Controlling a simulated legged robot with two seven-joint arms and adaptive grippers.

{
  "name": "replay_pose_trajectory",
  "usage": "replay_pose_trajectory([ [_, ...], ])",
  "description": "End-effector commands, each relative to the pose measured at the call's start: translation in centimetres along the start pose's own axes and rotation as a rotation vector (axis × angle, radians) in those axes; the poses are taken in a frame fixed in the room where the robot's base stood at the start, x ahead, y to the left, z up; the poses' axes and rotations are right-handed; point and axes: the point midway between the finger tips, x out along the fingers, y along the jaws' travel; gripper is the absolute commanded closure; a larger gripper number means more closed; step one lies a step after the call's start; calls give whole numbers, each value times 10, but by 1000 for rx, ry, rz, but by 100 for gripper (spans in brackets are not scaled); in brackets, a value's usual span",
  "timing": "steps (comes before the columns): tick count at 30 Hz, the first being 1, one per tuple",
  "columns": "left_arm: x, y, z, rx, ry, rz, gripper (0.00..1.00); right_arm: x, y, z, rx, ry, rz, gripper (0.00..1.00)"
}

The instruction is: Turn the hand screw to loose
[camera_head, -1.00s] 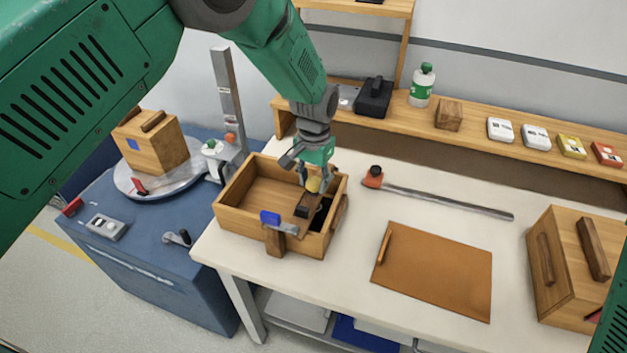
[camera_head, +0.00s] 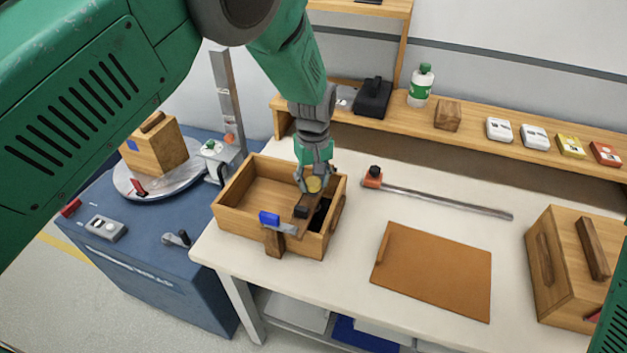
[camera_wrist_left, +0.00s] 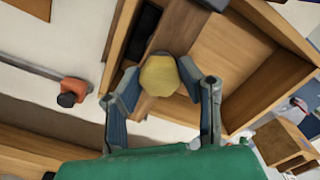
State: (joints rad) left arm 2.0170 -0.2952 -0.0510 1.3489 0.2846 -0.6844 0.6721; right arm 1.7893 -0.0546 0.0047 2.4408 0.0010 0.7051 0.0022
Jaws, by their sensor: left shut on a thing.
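My left gripper (camera_head: 314,183) points down over the right part of an open wooden box (camera_head: 232,218) on the white table. It is shut on a yellow round knob (camera_wrist_left: 159,76), which I take to be the hand screw. The knob also shows in the head view (camera_head: 314,185), partly covered by the fingers. In the left wrist view one finger is on each side of the knob. The knob sits at a dark brown wooden bar (camera_wrist_left: 181,28) across the box. A blue-and-grey clamp (camera_head: 272,222) is at the box's front wall. My right gripper is not in view.
An orange-ended bar clamp (camera_head: 440,200) and a brown board (camera_head: 435,270) lie right of the box. A wooden case (camera_head: 570,262) stands at the far right. A blue cabinet (camera_head: 160,265) with a round turntable (camera_head: 140,190) is at the left.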

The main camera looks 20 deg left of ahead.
Motion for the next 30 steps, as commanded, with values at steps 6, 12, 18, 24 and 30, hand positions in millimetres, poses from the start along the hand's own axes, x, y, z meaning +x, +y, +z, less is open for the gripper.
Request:
replay_pose_trajectory([
  [6,-4,3,-5,-82,14,12,96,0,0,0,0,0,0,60],
  [12,-4,3,-5,-113,14,12,96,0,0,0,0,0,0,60],
  [18,-4,3,-5,-118,14,12,96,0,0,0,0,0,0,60],
  [24,-4,3,-5,-117,14,13,96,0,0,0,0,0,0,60],
  [30,-3,1,-3,-116,9,8,47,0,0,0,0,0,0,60],
])
